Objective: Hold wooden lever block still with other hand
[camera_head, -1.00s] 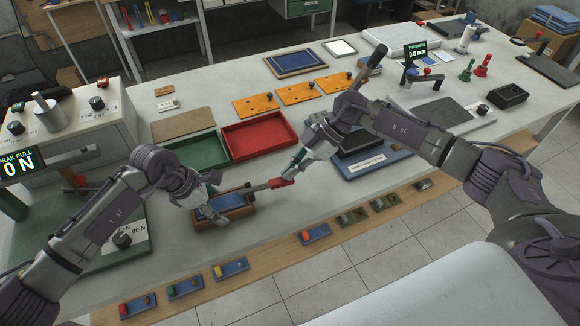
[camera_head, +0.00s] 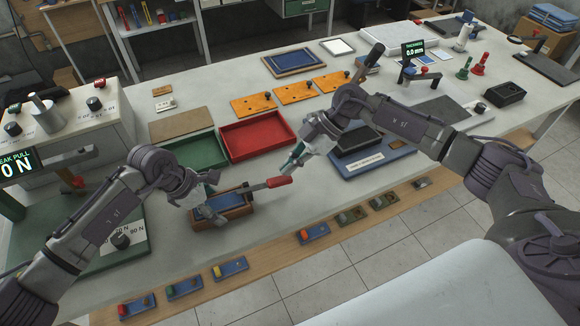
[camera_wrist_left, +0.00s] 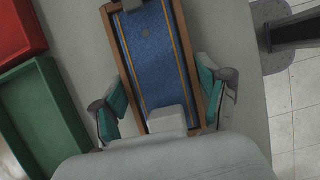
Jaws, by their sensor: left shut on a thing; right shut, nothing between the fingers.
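The wooden lever block (camera_head: 247,209), with its blue top, lies on the bench front. My left gripper (camera_head: 208,205) is shut on it, one finger on each long side. In the left wrist view, teal-padded fingers (camera_wrist_left: 168,98) flank the block (camera_wrist_left: 108,42) and its blue top runs between them. A metal lever with a red handle (camera_head: 279,182) sticks out from the block to the right. My right gripper (camera_head: 291,165) is shut and empty just above the red handle; a small gap seems to separate them.
A green tray (camera_head: 198,162) and a red tray (camera_head: 236,124) lie behind the block. A blue board with a black tray (camera_head: 366,136) is to the right. Small coloured blocks (camera_head: 230,267) line the front ledge.

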